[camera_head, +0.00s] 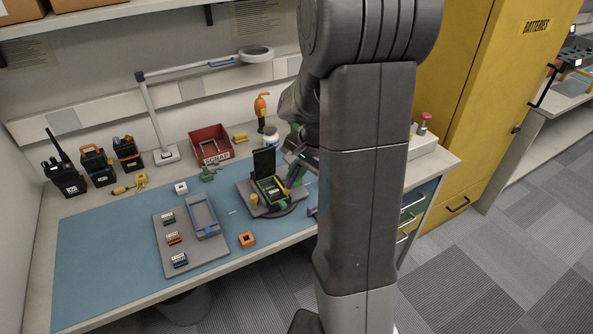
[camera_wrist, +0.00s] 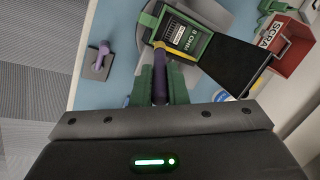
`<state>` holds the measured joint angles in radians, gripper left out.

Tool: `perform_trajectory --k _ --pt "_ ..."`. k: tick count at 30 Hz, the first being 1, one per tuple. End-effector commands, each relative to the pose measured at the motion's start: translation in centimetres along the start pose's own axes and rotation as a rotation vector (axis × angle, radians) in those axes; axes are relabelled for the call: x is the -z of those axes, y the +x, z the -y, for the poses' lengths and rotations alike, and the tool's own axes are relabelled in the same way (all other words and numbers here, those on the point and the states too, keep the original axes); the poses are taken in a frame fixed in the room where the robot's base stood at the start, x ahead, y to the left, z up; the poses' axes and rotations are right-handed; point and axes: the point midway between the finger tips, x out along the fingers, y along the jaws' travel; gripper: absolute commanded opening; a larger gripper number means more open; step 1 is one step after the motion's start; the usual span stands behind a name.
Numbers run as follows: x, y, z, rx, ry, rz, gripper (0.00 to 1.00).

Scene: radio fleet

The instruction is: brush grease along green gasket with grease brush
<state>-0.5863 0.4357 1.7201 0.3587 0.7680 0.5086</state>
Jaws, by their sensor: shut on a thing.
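My gripper (camera_wrist: 161,88) is shut on the grease brush (camera_wrist: 159,80), gripping its purple handle between green fingers. The brush's far end reaches the near edge of the open radio case; I cannot tell whether its bristles touch. The open case (camera_head: 270,190) sits on a grey round stand, its black lid (camera_head: 264,162) raised. In the wrist view the case has a green rim, which looks like the green gasket (camera_wrist: 203,46), around a dark inside with an "8 OHM" label. A yellow strip (camera_wrist: 180,53) runs along its near edge. In the head view my arm partly hides my gripper.
A red SCRAP bin (camera_head: 211,146) stands behind the case. A grey tray (camera_head: 190,262) with small parts lies left of it, and an orange block (camera_head: 247,240) in front. Radios (camera_head: 94,165) stand at the far left. The blue mat's left part (camera_head: 100,240) is clear.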

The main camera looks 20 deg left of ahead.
Motion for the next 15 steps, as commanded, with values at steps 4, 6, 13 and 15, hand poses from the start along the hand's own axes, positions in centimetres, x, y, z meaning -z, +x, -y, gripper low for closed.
perform_trajectory --k 4,6,13,15 --pt "0.0 0.3 -0.1 0.000 0.000 0.000 0.00" --pt "0.0 0.2 -0.1 0.000 0.000 0.000 0.00" --pt "0.7 0.5 1.0 0.000 -0.001 0.000 0.00" --pt "1.0 0.7 1.5 -0.001 -0.002 0.000 0.00"
